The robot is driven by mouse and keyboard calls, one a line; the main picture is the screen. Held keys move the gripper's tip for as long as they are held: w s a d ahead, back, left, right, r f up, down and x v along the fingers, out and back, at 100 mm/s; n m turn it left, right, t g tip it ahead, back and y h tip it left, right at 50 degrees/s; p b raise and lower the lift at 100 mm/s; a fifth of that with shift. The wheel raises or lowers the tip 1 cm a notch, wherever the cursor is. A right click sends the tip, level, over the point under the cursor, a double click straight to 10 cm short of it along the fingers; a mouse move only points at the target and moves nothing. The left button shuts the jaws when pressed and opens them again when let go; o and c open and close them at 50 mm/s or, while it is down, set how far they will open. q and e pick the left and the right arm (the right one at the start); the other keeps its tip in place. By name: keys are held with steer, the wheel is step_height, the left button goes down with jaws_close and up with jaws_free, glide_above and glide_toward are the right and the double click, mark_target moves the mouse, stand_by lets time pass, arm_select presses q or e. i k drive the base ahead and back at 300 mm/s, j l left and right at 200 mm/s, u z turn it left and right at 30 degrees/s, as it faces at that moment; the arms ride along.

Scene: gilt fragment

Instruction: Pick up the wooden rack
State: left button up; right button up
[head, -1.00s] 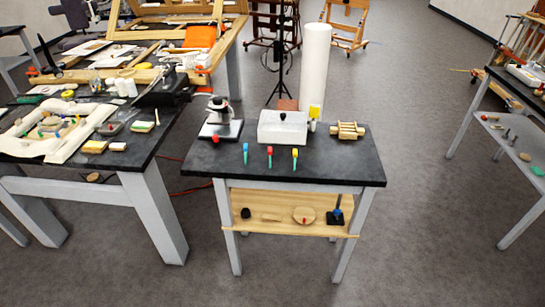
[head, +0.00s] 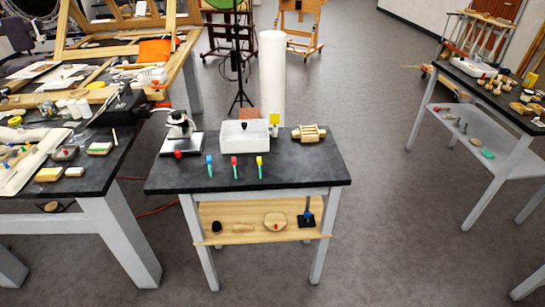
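The wooden rack (head: 309,133) is a small pale-wood frame of slats and bars. It lies at the back right of the small dark-topped table (head: 300,171), right of a white box. Its far side is hidden. Neither of my grippers shows in the head view.
A white box (head: 244,136), a microscope-like device (head: 180,130) and three colour-capped tools (head: 235,167) share the tabletop. A tall white cylinder (head: 271,80) stands behind it. A cluttered bench (head: 95,174) is close on the left; another table (head: 500,111) stands right. Floor (head: 390,190) between is clear.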

mark_target(307, 134)
steer(key=i+l, duration=0.2)
steer(key=l, duration=0.15)
steer(key=i+l+u, duration=0.1)
steer(key=l, duration=0.25)
steer(key=i+l, duration=0.25)
steer(key=l, duration=0.15)
steer(key=i+l+u, duration=0.1)
steer(key=l, duration=0.3)
steer(key=i+l, duration=0.25)
steer(key=i+l+u, duration=0.1)
steer(key=l, duration=0.4)
steer(key=i+l, duration=0.2)
steer(key=l, duration=0.2)
steer(key=i+u, duration=0.05)
